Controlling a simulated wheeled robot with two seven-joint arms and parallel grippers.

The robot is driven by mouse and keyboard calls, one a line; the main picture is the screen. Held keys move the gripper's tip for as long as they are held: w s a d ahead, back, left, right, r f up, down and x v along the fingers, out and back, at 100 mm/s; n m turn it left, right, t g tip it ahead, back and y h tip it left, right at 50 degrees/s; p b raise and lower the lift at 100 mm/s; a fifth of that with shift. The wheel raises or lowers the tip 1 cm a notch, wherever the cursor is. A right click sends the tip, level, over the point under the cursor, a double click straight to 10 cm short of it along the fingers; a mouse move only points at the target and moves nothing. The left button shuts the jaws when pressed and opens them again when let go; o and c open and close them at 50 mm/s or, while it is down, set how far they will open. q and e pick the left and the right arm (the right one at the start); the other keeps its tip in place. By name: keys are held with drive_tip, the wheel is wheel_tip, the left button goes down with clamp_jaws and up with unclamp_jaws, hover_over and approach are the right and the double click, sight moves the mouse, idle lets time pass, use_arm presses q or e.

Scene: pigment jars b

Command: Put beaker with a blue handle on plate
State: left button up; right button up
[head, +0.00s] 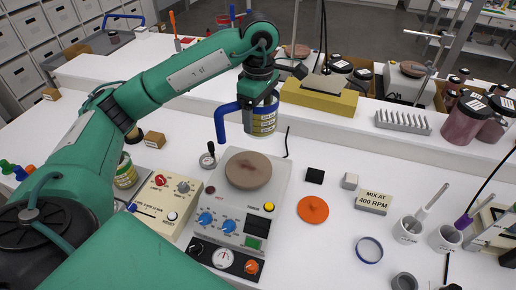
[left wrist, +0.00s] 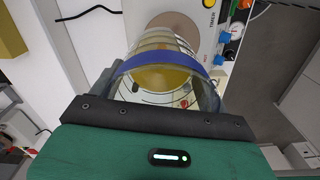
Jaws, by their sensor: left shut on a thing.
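My left gripper (head: 261,98) is shut on the beaker (head: 264,122), a clear vessel with yellowish contents, scale marks and a blue handle (head: 220,122) to its left. The beaker is held roughly upright, behind and a little right of the round brown plate (head: 248,170) in the head view, apart from it. The plate tops a white stirrer unit (head: 268,200) with blue knobs. In the left wrist view the beaker (left wrist: 160,78) fills the space between the fingers, its blue rim in front, and part of the plate (left wrist: 172,22) shows beyond it. My right gripper is not in view.
A control box (head: 165,205) stands left of the stirrer. An orange disc (head: 313,209), a black block (head: 315,176) and a sign block (head: 373,202) lie to its right. A yellow block (head: 320,97) sits on the raised shelf behind. The plate's top is bare.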

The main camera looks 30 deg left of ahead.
use_arm(q)
wheel_tip(320, 180, down, 9)
drive_tip(key=p, duration=0.2)
drive_tip(key=shift+f+p, duration=0.1)
drive_tip(key=shift+p, duration=0.3)
wheel_tip(320, 180, down, 4)
drive_tip(key=shift+r+p, duration=0.15)
drive_tip(key=shift+p, duration=0.6)
drive_tip(key=shift+f+b, duration=0.25)
drive_tip(key=shift+b, duration=0.05)
drive_tip(key=o, duration=1.2)
drive_tip(key=shift+c, duration=0.2)
drive_tip(key=shift+r, duration=0.1)
